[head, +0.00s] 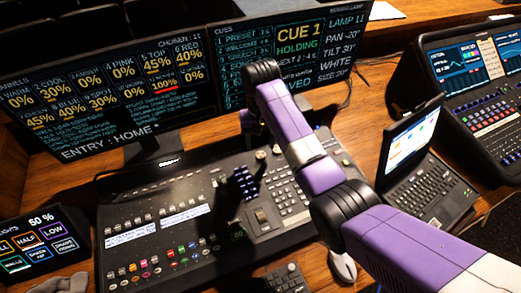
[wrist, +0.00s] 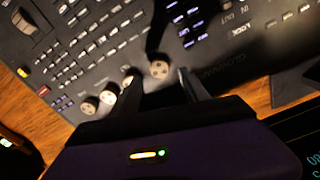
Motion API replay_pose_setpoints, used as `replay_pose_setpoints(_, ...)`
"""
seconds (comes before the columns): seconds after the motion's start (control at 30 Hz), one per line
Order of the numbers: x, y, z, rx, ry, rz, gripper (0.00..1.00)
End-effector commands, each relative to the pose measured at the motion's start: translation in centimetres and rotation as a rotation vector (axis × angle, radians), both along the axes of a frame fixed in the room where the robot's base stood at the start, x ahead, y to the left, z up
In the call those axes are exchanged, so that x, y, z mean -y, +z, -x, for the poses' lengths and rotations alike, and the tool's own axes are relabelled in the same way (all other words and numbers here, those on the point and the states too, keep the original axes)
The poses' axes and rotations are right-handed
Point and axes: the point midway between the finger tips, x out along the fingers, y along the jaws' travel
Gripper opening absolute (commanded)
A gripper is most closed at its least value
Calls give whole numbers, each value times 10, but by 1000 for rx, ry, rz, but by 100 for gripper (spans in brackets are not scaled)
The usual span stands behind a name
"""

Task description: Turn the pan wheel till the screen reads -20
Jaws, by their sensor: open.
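The right-hand screen (head: 345,45) in the head view lists LAMP 11, with a pan line that appears to read -20 and a tilt line of about 30. Round encoder wheels stand in a row at the console's far edge. In the wrist view one wheel (wrist: 160,69) lies between the fingertips of my gripper (wrist: 158,82), and others (wrist: 108,94) sit to its left. I cannot read which one is the pan wheel. My gripper is open, with a gap around the wheel; contact cannot be told. In the head view my arm hides part of the screen.
The lighting console (head: 200,220) fills the desk's middle. A left screen (head: 110,85) stands behind it. A laptop (head: 425,165) and a sound mixer (head: 485,105) stand to the right, a small touch panel (head: 40,235) to the left. A mouse (head: 343,266) lies near my arm.

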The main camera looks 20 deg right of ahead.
Motion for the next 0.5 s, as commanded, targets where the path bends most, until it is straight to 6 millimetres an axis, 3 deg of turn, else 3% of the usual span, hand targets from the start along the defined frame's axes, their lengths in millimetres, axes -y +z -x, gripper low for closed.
replay_pose_setpoints(0.2, 0, 27, 0, 0, 0, 0, 53)
replay_pose_setpoints(0.5, 0, 34, 0, -1, 0, 0, 53)
